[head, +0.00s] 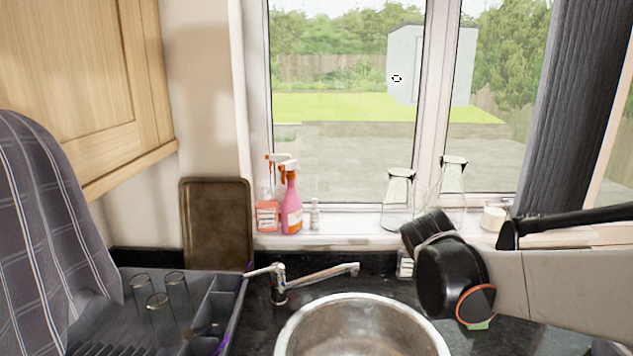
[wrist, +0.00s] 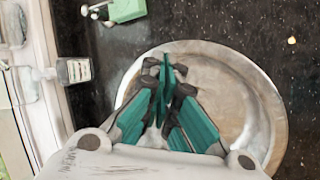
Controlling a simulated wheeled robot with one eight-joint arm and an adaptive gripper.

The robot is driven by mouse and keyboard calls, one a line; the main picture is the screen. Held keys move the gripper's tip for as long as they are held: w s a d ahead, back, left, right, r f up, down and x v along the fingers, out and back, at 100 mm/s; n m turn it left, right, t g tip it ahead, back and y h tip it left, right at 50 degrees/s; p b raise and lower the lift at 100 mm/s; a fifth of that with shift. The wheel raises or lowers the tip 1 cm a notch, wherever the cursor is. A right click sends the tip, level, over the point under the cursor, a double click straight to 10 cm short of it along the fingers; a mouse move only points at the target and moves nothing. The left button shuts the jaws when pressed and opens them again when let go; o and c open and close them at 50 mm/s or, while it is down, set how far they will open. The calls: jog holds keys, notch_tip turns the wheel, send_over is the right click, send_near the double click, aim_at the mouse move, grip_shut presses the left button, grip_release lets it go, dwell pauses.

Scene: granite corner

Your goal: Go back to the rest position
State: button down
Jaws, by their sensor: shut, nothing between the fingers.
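My gripper (wrist: 165,75) shows in the wrist view with its teal fingers together and nothing between them. It is over the round metal sink (wrist: 255,120), which lies beneath the fingers. In the head view my arm reaches in from the right, and its black joint hides the area right of the sink (head: 365,308). The fingers cannot be made out there.
A tap (head: 280,280) stands behind the sink. A rack (head: 225,300) with several glasses is at left. Spray bottles (head: 291,205) and glass vessels (head: 397,200) line the sill. A small bottle (wrist: 75,71) and a green object (wrist: 127,9) are near the sink.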

jog(key=s+a+r+m+t+y, duration=0.1)
jog(key=s+a+m+y, duration=0.1)
jog(key=s+m, duration=0.4)
jog(key=s+a+m+t+y, duration=0.2)
jog(key=s+a+m, duration=0.3)
jog(key=s, duration=0.7)
jog(key=shift+s+r+m+y, duration=0.15)
jog(key=shift+r+m+y, duration=0.3)
jog(key=shift+m, duration=0.45)
